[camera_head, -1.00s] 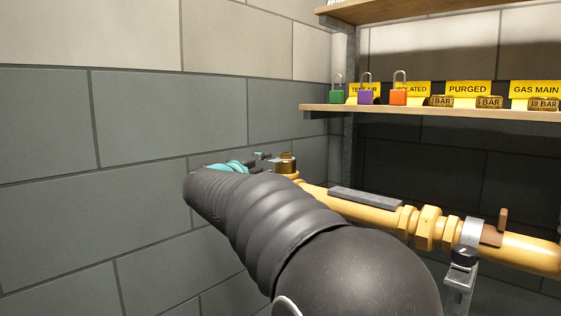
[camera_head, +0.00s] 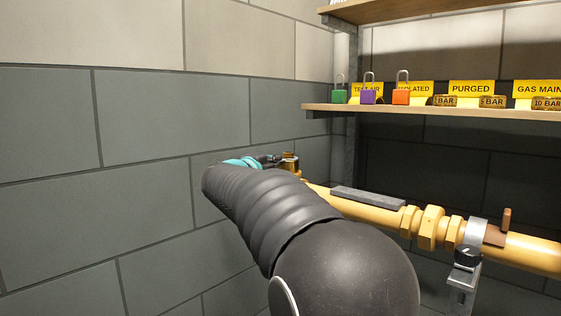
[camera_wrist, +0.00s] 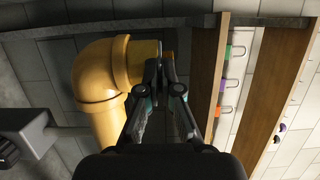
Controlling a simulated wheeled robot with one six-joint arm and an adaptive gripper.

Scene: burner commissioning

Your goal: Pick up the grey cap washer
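I cannot make out the grey cap washer in either view. My gripper (camera_head: 268,161) is beside a brass fitting (camera_head: 290,160) at the far end of the yellow pipe (camera_head: 365,210). In the wrist view my gripper (camera_wrist: 160,66) has its two dark fingers drawn close together. They overlap the end of a yellow pipe elbow (camera_wrist: 100,72), with a small orange-brown part (camera_wrist: 169,47) just behind the tips. Whether a thin piece lies between the tips is too small and dark to tell. My arm hides much of the area in the head view.
A wooden shelf (camera_head: 430,113) behind the pipe bears green (camera_head: 339,97), purple (camera_head: 368,97) and orange (camera_head: 401,97) padlocks, yellow signs and brass pressure tags. A metal clamp (camera_head: 468,255) holds the pipe. A block wall (camera_head: 150,120) stands close on the left.

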